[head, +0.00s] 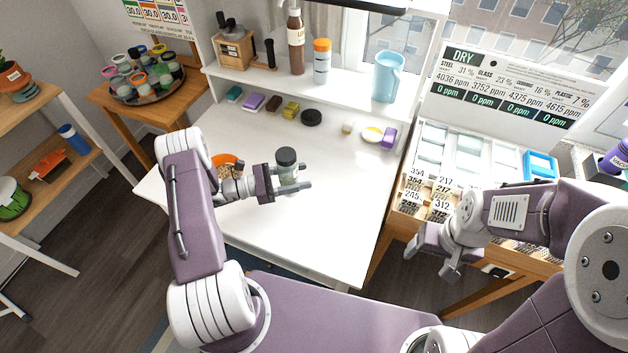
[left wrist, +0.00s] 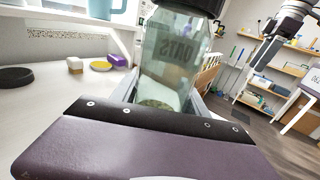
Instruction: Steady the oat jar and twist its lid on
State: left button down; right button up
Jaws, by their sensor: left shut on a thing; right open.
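The oat jar (head: 288,172) is clear glass with pale contents low inside, and stands upright over the white table. My left gripper (head: 292,186) is shut around its lower body. In the left wrist view the jar (left wrist: 168,60) fills the middle, with its OATS lettering seen through the glass. A black lid (head: 286,156) sits on the jar's mouth; its lower edge also shows in the left wrist view (left wrist: 192,4). I cannot tell how tightly it is seated. My right gripper (head: 443,262) is open and empty, off the table's right side.
A shelf above holds bottles and a blue pitcher (head: 387,76). The table's front right is clear.

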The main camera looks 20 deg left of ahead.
pick_arm(q)
jog(key=shift+s+a+r, duration=0.15)
jog(key=shift+s+a, duration=0.05)
jog(key=shift+a, duration=0.3)
jog(key=shift+s+a+r, duration=0.1)
jog(key=shift+s+a, duration=0.15)
jog(key=shift+s, duration=0.1)
jog(key=shift+w+d+f+b, duration=0.15)
jog(key=shift+w+f+b, duration=0.15)
jog(key=shift+f, duration=0.15)
notch_tip(320, 180, down, 7)
jog(key=b, duration=0.5)
jog(key=shift+s+r, duration=0.1)
jog(key=shift+r, duration=0.1)
pick_arm(e)
jog(key=f, duration=0.4)
jog(key=s+f, duration=0.1)
jog(key=shift+a+f, duration=0.1)
jog(key=shift+f, duration=0.3)
pick_arm(q)
jog(key=shift+f+b, duration=0.3)
jog(key=shift+b, duration=0.2)
pick_arm(e)
jog(key=shift+f, duration=0.3)
pick_arm(q)
grip_release()
jog(key=shift+b+v, duration=0.8)
jog(key=shift+v, duration=3.25)
pick_arm(e)
jog(key=shift+f, duration=0.75)
